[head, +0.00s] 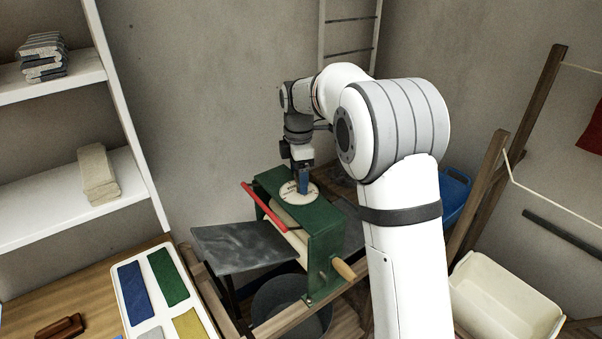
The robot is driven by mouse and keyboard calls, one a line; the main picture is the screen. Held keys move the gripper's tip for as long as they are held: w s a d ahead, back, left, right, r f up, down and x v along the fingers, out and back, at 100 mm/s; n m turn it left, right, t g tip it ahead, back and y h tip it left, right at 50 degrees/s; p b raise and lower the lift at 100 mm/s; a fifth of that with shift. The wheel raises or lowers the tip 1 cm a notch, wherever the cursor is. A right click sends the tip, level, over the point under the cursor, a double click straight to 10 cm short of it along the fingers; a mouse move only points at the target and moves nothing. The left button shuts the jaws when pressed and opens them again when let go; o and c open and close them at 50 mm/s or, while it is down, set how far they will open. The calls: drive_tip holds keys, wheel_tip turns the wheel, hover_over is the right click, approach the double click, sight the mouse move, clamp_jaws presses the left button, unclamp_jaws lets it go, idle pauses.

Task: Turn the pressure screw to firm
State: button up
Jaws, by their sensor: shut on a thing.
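The pressure screw's round cream dial (298,198) sits on top of the green wringer (327,239). My gripper (303,188) points down onto the dial's middle and is shut on the screw there. The blue fingers hide the screw's handle and part of the dial. The dial has dark markings that are too small to read, so the setting cannot be told. A red bar (264,207) runs along the wringer's front, and a wooden crank handle (344,269) sticks out at its right end. Pale rollers (288,216) show under the top.
A grey board (240,246) lies left of the wringer, with a dark tub (290,300) below. A tray (128,287) of coloured cloths stands at lower left. A cream basin (500,300), blue tub (455,192) and wooden rack (490,180) are at right. White shelves (60,90) stand left.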

drive_tip(key=shift+w+r+n, duration=0.15)
drive_tip(key=shift+n, duration=2.05)
drive_tip(key=o, duration=0.9)
drive_tip(key=shift+o, duration=0.4)
wheel_tip(320, 180, up, 7)
drive_tip(key=shift+r+b, duration=0.1)
drive_tip(key=shift+b, duration=0.35)
drive_tip(key=shift+r, duration=0.15)
